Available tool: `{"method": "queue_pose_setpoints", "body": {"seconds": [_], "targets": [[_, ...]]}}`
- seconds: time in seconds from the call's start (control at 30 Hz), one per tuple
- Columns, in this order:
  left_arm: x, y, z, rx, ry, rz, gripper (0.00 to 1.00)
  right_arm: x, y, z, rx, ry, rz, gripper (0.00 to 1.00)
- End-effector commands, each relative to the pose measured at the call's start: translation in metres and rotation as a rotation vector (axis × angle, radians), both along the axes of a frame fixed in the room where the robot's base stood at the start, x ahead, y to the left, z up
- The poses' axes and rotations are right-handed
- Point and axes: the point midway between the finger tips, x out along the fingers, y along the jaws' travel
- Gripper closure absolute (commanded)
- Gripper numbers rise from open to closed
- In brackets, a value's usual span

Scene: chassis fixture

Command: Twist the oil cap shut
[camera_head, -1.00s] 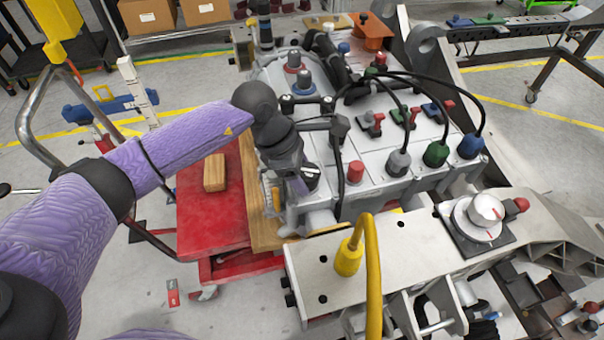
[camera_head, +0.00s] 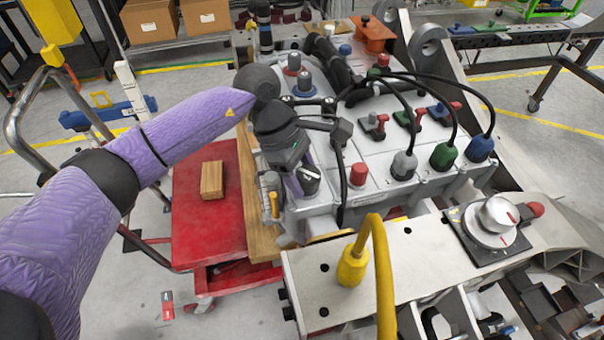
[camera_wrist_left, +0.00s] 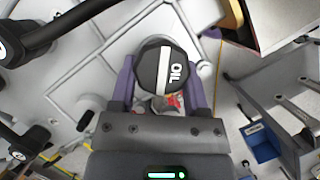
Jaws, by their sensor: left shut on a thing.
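The oil cap is a black knob with a white stripe and the word OIL. In the left wrist view the cap (camera_wrist_left: 166,68) sits between my two purple fingers, and my left gripper (camera_wrist_left: 165,84) is shut on it. In the head view the cap (camera_head: 310,180) shows at the left edge of the grey machine block (camera_head: 325,207), partly hidden by my left gripper (camera_head: 303,174), which reaches down from above. My right gripper is in neither view.
Black cables with grey, green and blue plugs (camera_head: 443,156) arch over the block. A red knob (camera_head: 358,174) stands right of the cap. A yellow cable (camera_head: 353,267) rises from the front beam. A red cart (camera_head: 208,238) with a wooden block (camera_head: 212,180) stands left.

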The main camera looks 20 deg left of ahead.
Motion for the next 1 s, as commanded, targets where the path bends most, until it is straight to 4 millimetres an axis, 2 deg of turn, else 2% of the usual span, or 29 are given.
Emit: {"method": "queue_pose_setpoints", "body": {"seconds": [0.17, 0.6, 0.9, 0.93, 1.0], "targets": [[0.000, 0.000, -0.005, 0.004, 0.005, -0.043, 1.00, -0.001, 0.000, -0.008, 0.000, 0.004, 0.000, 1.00], [0.002, 0.000, -0.006, 0.004, 0.006, -0.303, 1.00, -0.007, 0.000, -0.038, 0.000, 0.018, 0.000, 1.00], [0.002, 0.000, -0.004, 0.005, 0.008, -0.333, 1.00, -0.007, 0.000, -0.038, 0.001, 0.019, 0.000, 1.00], [0.002, 0.000, -0.004, 0.005, 0.008, -0.332, 0.34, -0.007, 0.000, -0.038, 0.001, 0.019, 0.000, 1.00], [0.002, 0.000, -0.003, 0.004, 0.007, -0.331, 0.20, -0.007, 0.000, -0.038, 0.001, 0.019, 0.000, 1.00]]}}
